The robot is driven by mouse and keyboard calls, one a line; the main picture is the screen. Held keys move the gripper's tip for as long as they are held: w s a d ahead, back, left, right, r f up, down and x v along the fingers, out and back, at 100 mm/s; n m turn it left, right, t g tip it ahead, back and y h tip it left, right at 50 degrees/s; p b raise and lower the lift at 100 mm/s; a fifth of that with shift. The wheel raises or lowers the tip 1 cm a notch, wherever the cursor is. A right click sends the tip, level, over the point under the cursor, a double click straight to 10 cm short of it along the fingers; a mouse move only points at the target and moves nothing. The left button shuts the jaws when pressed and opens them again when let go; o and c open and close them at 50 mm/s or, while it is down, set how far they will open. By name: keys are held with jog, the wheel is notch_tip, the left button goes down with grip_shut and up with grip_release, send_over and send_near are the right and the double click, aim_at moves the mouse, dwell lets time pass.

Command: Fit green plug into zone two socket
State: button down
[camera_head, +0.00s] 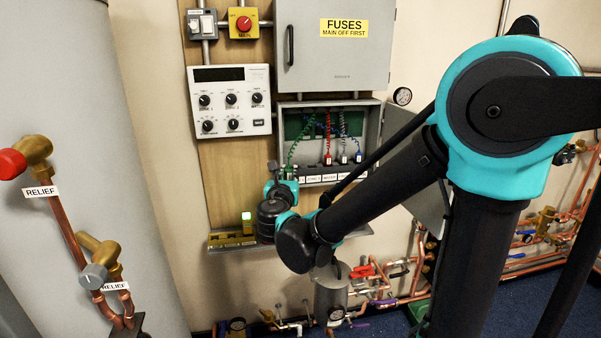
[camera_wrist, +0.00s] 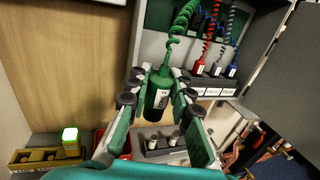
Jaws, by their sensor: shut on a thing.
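The green plug (camera_wrist: 157,97) hangs upright on a green coiled lead, and my gripper (camera_wrist: 160,84) is shut on it in the wrist view. In the head view my gripper (camera_head: 282,180) is at the lower left corner of the open wiring box (camera_head: 376,125), and the plug is mostly hidden there. A row of labelled sockets (camera_head: 322,178) runs along the box's bottom edge. One label seems to read zone 2, but the print is too small to be sure. The left end of the row is hidden behind my gripper. The plug appears apart from the sockets.
Red (camera_wrist: 199,67), pale (camera_wrist: 215,70) and blue (camera_wrist: 231,71) plugs stand in the row to the right. A dark block with pale round posts (camera_wrist: 165,148) lies below my gripper. A shelf with a lit green box (camera_wrist: 70,136) is at left. The box door (camera_head: 427,195) hangs open at right.

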jog(key=w+d, duration=0.2)
jog(key=w, duration=0.4)
jog(key=w+d+r, duration=0.1)
jog(key=w+d, duration=0.1)
jog(key=w, duration=0.4)
jog(key=w+d, duration=0.2)
jog(key=w, duration=0.5)
jog(key=shift+r, duration=0.4)
jog(key=shift+w+f, duration=0.15)
jog(key=shift+w, duration=0.05)
jog(key=shift+f, duration=1.25)
jog(key=shift+f, duration=1.25)
jog(key=c, duration=1.3)
grip_release()
jog(key=s, duration=1.2)
jog(key=shift+a, duration=0.1)
